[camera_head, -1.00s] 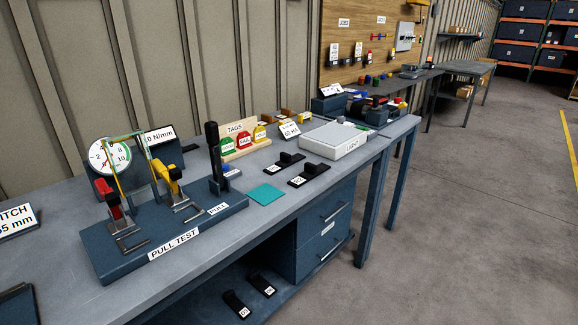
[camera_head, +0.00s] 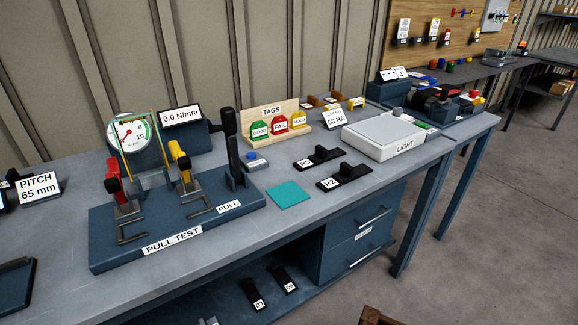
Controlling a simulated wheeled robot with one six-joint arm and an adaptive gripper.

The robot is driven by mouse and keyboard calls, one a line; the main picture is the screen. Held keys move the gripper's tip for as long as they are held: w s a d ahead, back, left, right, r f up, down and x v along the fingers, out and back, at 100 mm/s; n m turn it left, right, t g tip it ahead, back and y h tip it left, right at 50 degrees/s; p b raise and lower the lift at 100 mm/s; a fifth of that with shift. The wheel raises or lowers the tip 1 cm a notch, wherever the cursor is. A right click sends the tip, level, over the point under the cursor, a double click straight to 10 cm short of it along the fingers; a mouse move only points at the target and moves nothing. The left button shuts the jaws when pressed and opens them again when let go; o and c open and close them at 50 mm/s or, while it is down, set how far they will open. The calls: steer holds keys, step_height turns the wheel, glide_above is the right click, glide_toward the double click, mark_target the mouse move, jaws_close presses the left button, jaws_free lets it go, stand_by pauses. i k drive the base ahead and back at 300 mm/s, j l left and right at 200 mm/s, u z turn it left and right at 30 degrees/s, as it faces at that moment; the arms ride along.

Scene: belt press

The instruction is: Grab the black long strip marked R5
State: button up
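Two black long strips with raised black blocks lie on the grey bench top, right of the teal square. The rear strip (camera_head: 320,158) has a white label starting with R; its digit is too small to read surely. The front strip (camera_head: 345,177) has a label that looks like R2. Two more black labelled pieces lie on the lower shelf, a left one (camera_head: 252,290) and a right one (camera_head: 284,278); their labels are unclear. My gripper is not in view.
A pull test rig (camera_head: 180,225) with a dial stands left on the bench (camera_head: 290,232). A teal square (camera_head: 289,194), a tag stand (camera_head: 273,124) and a white light box (camera_head: 385,136) surround the strips. A brown wooden edge (camera_head: 380,317) shows at the bottom.

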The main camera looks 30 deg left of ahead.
mark_target(322, 155)
steer(key=i+u, duration=0.25)
steer(key=u, duration=0.15)
steer(key=i+u, duration=0.2)
steer(key=u, duration=0.15)
steer(key=i+l+u, duration=0.1)
steer(key=i+u, duration=0.15)
steer(key=u, duration=0.15)
steer(key=i+l+u, duration=0.2)
steer(key=u, duration=0.2)
